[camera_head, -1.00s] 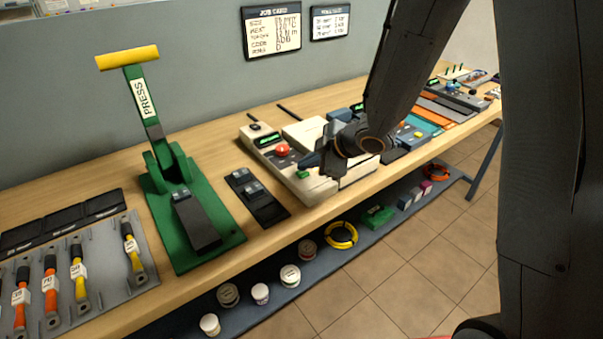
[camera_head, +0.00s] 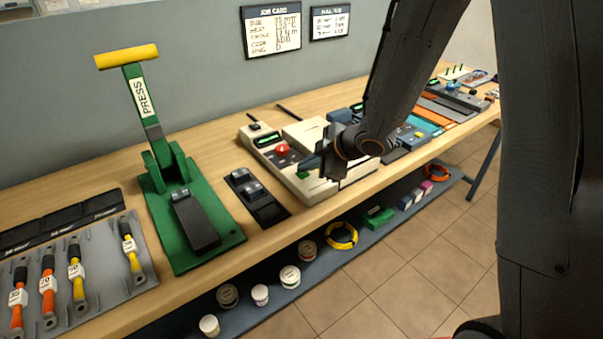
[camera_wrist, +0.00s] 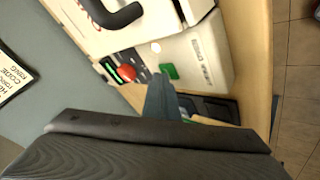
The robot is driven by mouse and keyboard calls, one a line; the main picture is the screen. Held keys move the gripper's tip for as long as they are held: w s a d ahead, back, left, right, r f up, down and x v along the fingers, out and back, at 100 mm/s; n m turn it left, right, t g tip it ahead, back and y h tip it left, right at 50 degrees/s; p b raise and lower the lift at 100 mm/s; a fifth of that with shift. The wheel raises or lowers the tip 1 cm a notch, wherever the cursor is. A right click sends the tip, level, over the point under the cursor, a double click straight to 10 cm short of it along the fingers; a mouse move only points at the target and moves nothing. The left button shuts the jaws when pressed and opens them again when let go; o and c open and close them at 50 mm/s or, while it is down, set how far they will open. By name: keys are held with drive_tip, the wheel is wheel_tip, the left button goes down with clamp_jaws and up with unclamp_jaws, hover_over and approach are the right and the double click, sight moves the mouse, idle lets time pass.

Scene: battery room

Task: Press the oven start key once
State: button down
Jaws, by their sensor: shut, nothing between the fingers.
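The oven is a beige machine (camera_head: 318,187) on the bench, with a green-lit display, a red knob (camera_head: 283,149) and a green key (camera_head: 302,175) on its front panel. In the wrist view the oven (camera_wrist: 205,60) shows the green key (camera_wrist: 169,71), the red knob (camera_wrist: 127,72) and a small white round spot between them and the lid. I take the green key for the start key; no label on it is readable. My gripper (camera_head: 314,163) is shut and empty, its tip close to the green key. In the wrist view the fingertips (camera_wrist: 160,82) lie just beside the key; contact cannot be told.
A green press (camera_head: 205,240) with a yellow handle stands left of the oven, with a small dark key pad (camera_head: 258,198) between them. A rack of tagged tools (camera_head: 90,265) lies far left. A lower shelf holds several tubs and a yellow coil (camera_head: 341,236).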

sight(307, 175)
idle(0.3)
drive_tip(key=shift+r+p, duration=0.9)
drive_tip(key=shift+p, duration=0.15)
wheel_tip(307, 175, up, 5)
drive_tip(key=p, duration=0.5)
idle(0.5)
